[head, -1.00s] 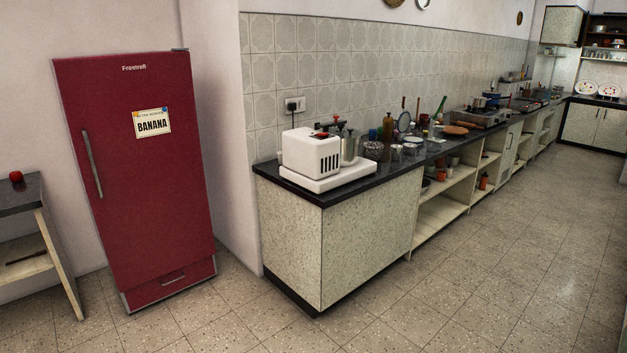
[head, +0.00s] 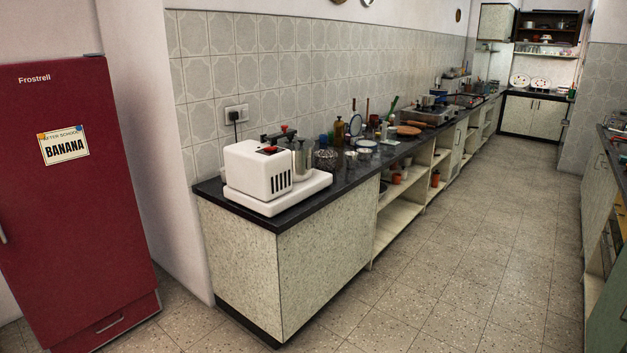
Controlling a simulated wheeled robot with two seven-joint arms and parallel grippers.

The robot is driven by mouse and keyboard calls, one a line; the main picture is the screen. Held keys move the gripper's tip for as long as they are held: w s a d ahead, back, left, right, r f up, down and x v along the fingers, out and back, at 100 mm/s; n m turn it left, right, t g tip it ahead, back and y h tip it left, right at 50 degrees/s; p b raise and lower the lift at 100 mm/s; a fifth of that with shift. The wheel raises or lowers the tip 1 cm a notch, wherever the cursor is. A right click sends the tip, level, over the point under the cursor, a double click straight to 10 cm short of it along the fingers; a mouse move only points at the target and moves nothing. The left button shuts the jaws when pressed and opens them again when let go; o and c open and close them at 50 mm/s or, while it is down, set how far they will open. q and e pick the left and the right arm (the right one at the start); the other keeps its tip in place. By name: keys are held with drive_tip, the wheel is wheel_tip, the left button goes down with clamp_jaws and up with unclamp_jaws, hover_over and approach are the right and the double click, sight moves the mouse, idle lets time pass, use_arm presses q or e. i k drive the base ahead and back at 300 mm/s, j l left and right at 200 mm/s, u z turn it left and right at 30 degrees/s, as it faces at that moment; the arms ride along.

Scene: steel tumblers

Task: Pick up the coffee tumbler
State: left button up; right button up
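Small steel cups (head: 364,154) stand on the dark countertop (head: 340,184), to the right of a white mixer. They are small in the head view, and I cannot tell which one, if any, is the coffee tumbler. A taller steel vessel (head: 303,158) stands at the white mixer, partly hidden behind its body. Neither of my grippers is in the head view.
A white mixer (head: 257,172) sits at the counter's near end. Bottles and pans crowd the counter behind. A red fridge (head: 75,215) stands at left. Another counter (head: 597,215) runs along the right. The tiled floor (head: 480,270) between the counters is clear.

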sight(351, 160)
drive_tip(key=i+l+z, duration=0.1)
drive_tip(key=i+z, duration=0.9)
drive_tip(key=i, duration=0.65)
drive_tip(key=i+l, duration=0.1)
drive_tip(key=i, duration=0.55)
drive_tip(key=i+u, duration=0.45)
drive_tip(key=i+l+u, duration=0.15)
drive_tip(key=i+u, duration=0.35)
drive_tip(key=i, duration=0.15)
drive_tip(key=i+l+u, duration=0.45)
drive_tip(key=i+j, duration=0.05)
drive_tip(key=j, duration=0.05)
